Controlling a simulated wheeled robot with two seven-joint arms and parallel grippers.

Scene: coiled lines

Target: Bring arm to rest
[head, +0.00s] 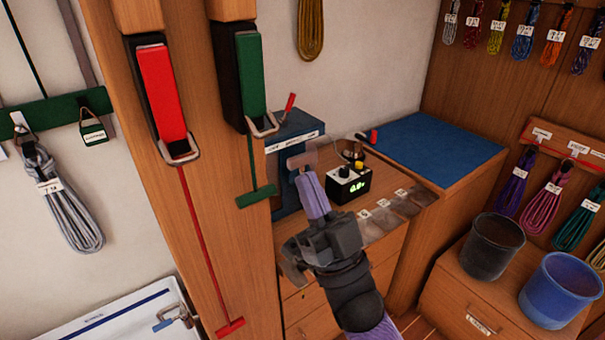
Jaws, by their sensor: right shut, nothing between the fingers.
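My right arm comes in from the bottom, right of centre, with purple and dark grey parts. My right gripper (304,166) points up and away, over the front of the wooden bench. It is shut and holds nothing. Its tip overlaps the blue block in the picture; whether it touches the block cannot be told. My left gripper is not in view.
Wooden posts carry a red-handled clamp (162,95) and a green-handled clamp (250,75). The bench holds a blue block (290,128) and a small device with a green display (352,188). A black bucket (492,248) and a blue bucket (560,290) stand right. Coiled ropes hang around.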

